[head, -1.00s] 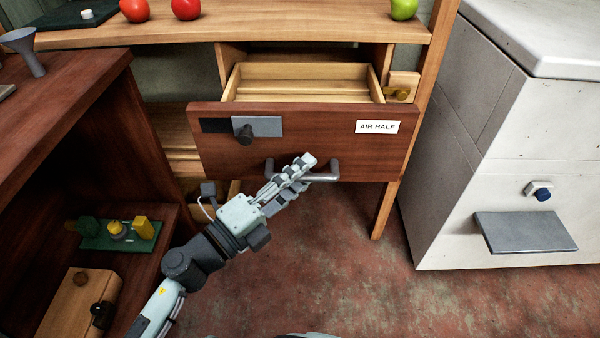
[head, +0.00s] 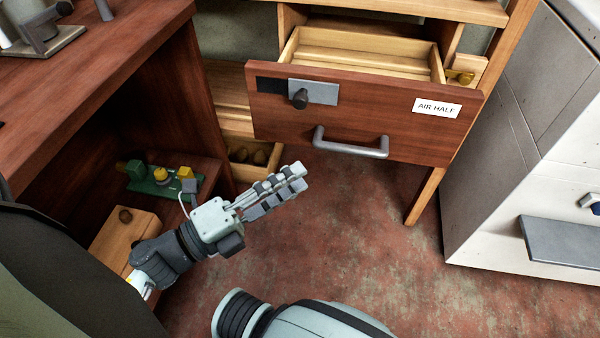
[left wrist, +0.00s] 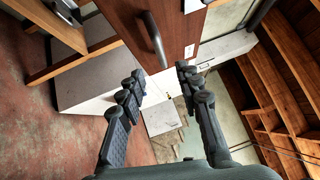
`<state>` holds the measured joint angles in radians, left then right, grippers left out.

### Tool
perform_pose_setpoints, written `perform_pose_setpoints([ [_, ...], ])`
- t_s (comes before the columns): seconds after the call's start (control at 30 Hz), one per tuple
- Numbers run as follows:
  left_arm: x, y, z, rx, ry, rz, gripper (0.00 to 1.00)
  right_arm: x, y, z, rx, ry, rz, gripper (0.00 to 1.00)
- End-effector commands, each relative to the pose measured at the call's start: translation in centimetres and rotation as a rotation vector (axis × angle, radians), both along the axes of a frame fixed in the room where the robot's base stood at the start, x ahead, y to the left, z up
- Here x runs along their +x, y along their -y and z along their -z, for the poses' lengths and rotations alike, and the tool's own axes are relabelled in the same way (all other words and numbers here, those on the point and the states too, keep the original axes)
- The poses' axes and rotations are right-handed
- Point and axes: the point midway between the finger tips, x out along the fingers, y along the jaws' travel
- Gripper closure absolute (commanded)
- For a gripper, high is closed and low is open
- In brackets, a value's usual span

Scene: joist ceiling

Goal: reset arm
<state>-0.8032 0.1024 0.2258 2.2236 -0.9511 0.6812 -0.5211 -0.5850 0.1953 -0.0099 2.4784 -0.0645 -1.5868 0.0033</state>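My left gripper (head: 299,178) is in the middle of the head view, over the floor below and left of the drawer handle (head: 350,149). It points up and to the right and is apart from the handle. In the left wrist view its two fingers (left wrist: 158,78) stand apart with nothing between them. The brown drawer (head: 370,112) with the "AIR HALF" label is pulled open and looks empty inside. The handle also shows in the left wrist view (left wrist: 154,40), beyond the fingers. My right gripper is not in view.
A dark wooden desk (head: 95,60) stands at the left, with a green block board (head: 150,185) and a wooden box (head: 125,235) on its lower shelf. A white cabinet (head: 530,130) with a grey ledge (head: 565,240) stands at the right. The red floor (head: 370,250) between is clear.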

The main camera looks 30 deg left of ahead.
Motion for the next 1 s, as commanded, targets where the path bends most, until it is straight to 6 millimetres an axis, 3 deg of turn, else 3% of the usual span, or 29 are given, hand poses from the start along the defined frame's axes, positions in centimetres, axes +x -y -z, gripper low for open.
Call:
perform_pose_setpoints([
  [0.47,0.2,-0.1,0.0,-0.007,-0.005,-0.007,0.66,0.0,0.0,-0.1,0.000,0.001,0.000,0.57],
  [0.57,1.3,-1.6,0.3,-0.064,-0.045,-0.073,0.66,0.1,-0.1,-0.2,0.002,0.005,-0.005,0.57],
  [0.63,2.9,-3.7,1.0,-0.154,-0.108,-0.170,0.66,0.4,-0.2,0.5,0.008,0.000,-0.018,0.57],
  [0.73,5.0,-8.0,3.5,-0.342,-0.249,-0.364,0.66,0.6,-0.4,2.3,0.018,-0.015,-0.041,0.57],
  [0.8,5.8,-10.8,6.2,-0.481,-0.363,-0.502,0.66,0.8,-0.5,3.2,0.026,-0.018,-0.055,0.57],
  [0.87,6.1,-12.3,8.2,-0.593,-0.456,-0.610,0.66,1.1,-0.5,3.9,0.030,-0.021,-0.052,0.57],
  [1.0,5.0,-13.9,14.7,-0.841,-0.733,-0.876,0.66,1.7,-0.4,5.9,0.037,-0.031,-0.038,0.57],
])
